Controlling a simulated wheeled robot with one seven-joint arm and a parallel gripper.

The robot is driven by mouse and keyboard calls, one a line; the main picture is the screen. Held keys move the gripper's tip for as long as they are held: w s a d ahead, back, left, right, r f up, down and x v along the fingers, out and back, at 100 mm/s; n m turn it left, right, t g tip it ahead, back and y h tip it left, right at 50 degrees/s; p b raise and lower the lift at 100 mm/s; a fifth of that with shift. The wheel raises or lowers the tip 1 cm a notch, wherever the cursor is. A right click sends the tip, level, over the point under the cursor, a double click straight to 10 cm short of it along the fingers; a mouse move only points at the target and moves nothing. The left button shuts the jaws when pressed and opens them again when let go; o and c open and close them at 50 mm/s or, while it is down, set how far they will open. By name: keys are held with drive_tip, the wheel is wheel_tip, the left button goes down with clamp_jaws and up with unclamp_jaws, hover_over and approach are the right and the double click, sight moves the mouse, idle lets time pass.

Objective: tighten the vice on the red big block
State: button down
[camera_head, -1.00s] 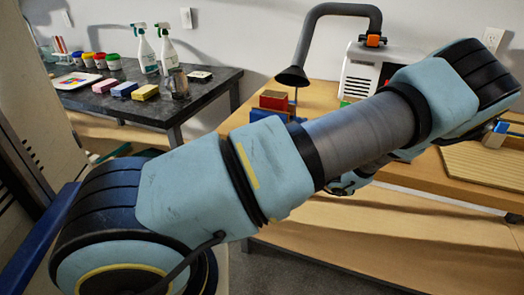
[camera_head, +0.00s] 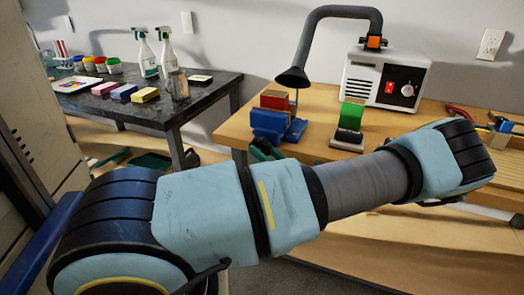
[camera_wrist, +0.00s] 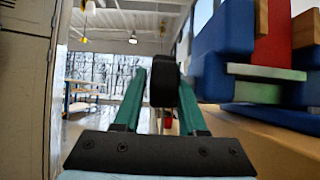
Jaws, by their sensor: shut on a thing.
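The blue vice (camera_head: 268,124) stands at the left end of the wooden bench, with the red big block (camera_head: 275,99) between its jaws. In the wrist view the vice (camera_wrist: 222,45) and the red block (camera_wrist: 272,38) are close at the right. My gripper (camera_head: 262,150) is at the front of the vice, its teal fingers partly hidden by my arm. In the wrist view my gripper (camera_wrist: 163,88) is shut on a black round part (camera_wrist: 166,82), seemingly the end of the vice's handle. Whether the jaws press on the block is unclear.
The wooden bench (camera_head: 325,108) also carries a green block in a dark holder (camera_head: 349,122), a white machine with a grey hose (camera_head: 387,78) and tools at the right. A dark table (camera_head: 195,98) with spray bottles, sponges and paint pots stands at the left.

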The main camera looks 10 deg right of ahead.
drive_tip(key=shift+s+a+f, duration=0.15)
drive_tip(key=shift+s+f, duration=0.05)
drive_tip(key=c, duration=0.9)
unclamp_jaws()
drive_tip(key=shift+o, duration=0.2)
drive_tip(key=shift+w+r, duration=0.1)
drive_tip(key=shift+r, duration=0.05)
drive_tip(key=b+v, duration=0.3)
drive_tip(key=v, duration=0.8)
drive_tip(key=shift+r, duration=0.1)
